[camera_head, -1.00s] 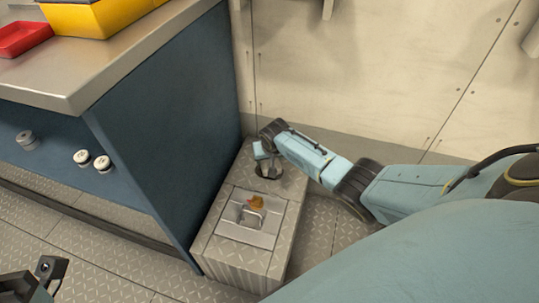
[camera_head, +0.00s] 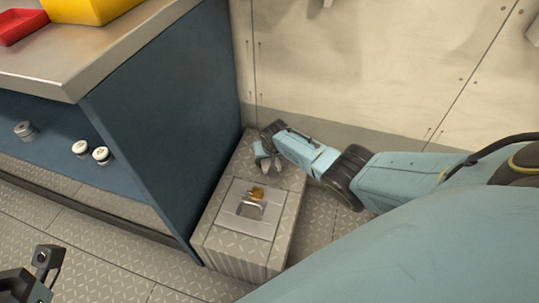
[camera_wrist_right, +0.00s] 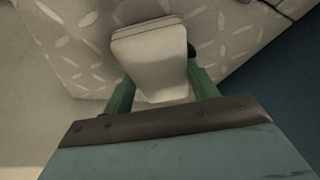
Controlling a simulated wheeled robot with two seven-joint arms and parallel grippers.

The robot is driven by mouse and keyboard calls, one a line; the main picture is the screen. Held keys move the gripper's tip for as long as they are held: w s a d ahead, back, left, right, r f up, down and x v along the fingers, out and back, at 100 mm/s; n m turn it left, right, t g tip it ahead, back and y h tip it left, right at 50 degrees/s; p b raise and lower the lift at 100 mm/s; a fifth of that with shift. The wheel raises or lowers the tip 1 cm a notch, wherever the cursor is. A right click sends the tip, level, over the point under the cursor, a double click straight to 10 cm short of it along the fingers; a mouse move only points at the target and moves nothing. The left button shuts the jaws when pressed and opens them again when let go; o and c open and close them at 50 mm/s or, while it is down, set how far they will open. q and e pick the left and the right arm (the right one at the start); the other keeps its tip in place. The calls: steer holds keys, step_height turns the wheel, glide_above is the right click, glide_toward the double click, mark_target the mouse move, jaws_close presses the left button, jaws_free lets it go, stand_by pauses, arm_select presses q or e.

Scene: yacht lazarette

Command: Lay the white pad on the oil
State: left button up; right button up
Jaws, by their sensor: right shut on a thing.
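The white pad (camera_wrist_right: 152,52) is between the green fingers of my right gripper (camera_wrist_right: 160,88), which is shut on it. In the head view the right gripper (camera_head: 264,150) is at the far end of the patterned metal box, and a pale part of the pad (camera_head: 271,164) shows below it. The pad is over or on the box top; I cannot tell if it touches. The oil, a dark patch there, is almost wholly hidden; a small dark bit (camera_wrist_right: 191,50) shows beside the pad. My left gripper (camera_head: 42,268) is partly visible at the lower left.
A blue cabinet side (camera_head: 165,130) stands close on the left, a pale wall (camera_head: 340,70) behind. A yellow bin (camera_head: 85,10) and red tray (camera_head: 20,25) sit on the counter.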

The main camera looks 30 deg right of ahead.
steer(key=shift+s+f, duration=0.1)
steer(key=shift+f, duration=0.15)
steer(key=o, duration=1.1)
steer(key=shift+c, duration=0.2)
